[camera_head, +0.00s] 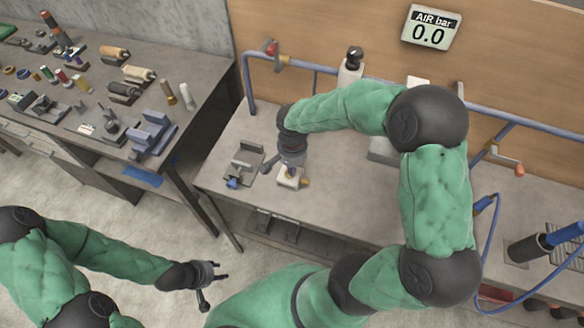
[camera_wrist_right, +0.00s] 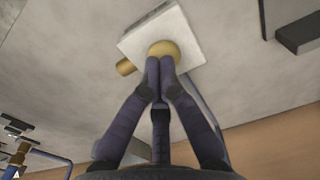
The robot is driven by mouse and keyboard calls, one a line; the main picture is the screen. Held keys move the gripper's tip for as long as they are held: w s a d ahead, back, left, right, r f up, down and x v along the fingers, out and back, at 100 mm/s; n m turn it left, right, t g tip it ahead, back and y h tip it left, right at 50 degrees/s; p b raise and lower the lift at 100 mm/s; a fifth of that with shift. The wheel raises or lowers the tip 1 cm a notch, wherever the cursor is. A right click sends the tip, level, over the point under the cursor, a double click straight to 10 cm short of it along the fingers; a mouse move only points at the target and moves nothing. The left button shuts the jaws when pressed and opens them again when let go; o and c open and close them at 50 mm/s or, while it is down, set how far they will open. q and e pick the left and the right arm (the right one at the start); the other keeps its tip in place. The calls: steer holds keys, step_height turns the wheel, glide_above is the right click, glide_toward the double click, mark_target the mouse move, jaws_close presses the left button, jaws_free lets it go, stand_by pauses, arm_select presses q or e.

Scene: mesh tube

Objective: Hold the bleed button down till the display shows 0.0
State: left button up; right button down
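The display (camera_head: 431,28) on the wooden back wall is labelled "AIR bar" and reads 0.0. A white block (camera_head: 287,181) stands on the bench under my right gripper (camera_head: 289,168). In the right wrist view the block (camera_wrist_right: 185,30) carries a round yellow button (camera_wrist_right: 164,47) and a brass fitting (camera_wrist_right: 127,67) on its side. My right gripper (camera_wrist_right: 162,65) has its fingertips together at the button and appears to touch it, partly covering it. How far the button is pressed I cannot tell. My left gripper (camera_head: 213,284) is open and empty, in front of the bench over the floor.
Blue piping (camera_head: 325,71) with a red-handled valve (camera_head: 271,48) runs along the back wall. A grey fixture (camera_head: 243,163) sits left of the block. A side table (camera_head: 60,120) at left holds several tools. My right arm hides the bench's middle.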

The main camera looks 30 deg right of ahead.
steer(key=shift+s+a+f, duration=0.15)
steer(key=shift+s+f, duration=0.3)
stand_by(0.4)
steer(key=r+p, duration=0.2)
steer(key=r, duration=0.1)
steer(key=r+p, duration=0.1)
steer(key=shift+w+d+r, duration=0.2)
steer(key=shift+w+r, duration=0.05)
steer(key=shift+w, duration=0.1)
step_height(320, 180, up, 10)
steer(key=p, duration=0.1)
steer(key=shift+r, duration=0.2)
steer(key=shift+w, duration=0.1)
